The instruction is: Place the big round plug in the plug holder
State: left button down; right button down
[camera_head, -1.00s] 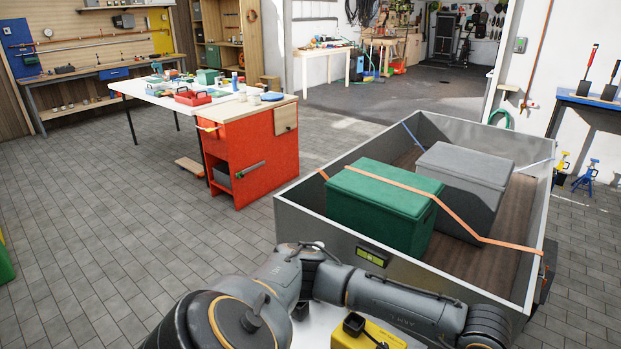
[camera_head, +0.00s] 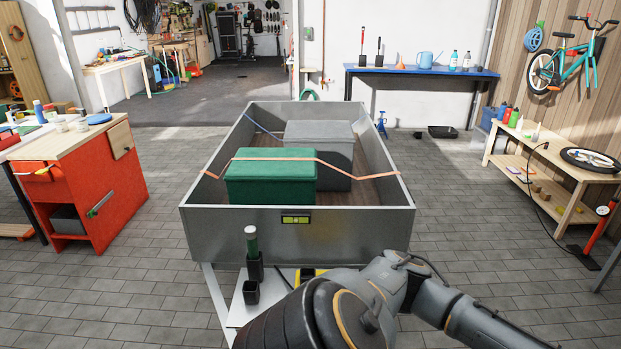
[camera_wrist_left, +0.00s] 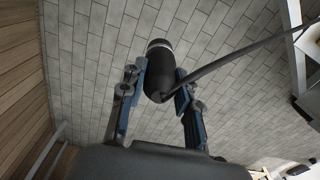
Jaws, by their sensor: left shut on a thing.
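My left gripper (camera_wrist_left: 157,88) is shut on a black round plug (camera_wrist_left: 159,68) with a grey band near its far end. A dark cable (camera_wrist_left: 225,60) runs from the plug to the upper right of the left wrist view. In the head view my arm crosses the lower right, and neither the gripper nor the plug shows clearly. A small black square holder (camera_head: 251,292) stands on the light plate in front of the trailer. Behind it is a taller black holder (camera_head: 255,268) with a green-and-white cylindrical item (camera_head: 251,240) upright in it. My right gripper is out of view.
A yellow item (camera_head: 308,274) sits beside the holders, partly behind my arm. A red cabinet (camera_head: 105,190) is left; a wooden bench (camera_head: 555,185) is right.

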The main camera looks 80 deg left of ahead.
aim_at(254, 298)
jog(key=k+j+z, duration=0.2)
jog(key=z, duration=0.25)
jog(key=k+j+z, duration=0.1)
jog(key=k+z, duration=0.6)
jog(key=z, duration=0.2)
jog(key=k+l+z, duration=0.15)
jog(key=k+z, duration=0.3)
jog(key=k+u, duration=0.1)
jog(key=u, duration=0.85)
jog(key=k+j+u, duration=0.1)
jog(key=u, duration=2.45)
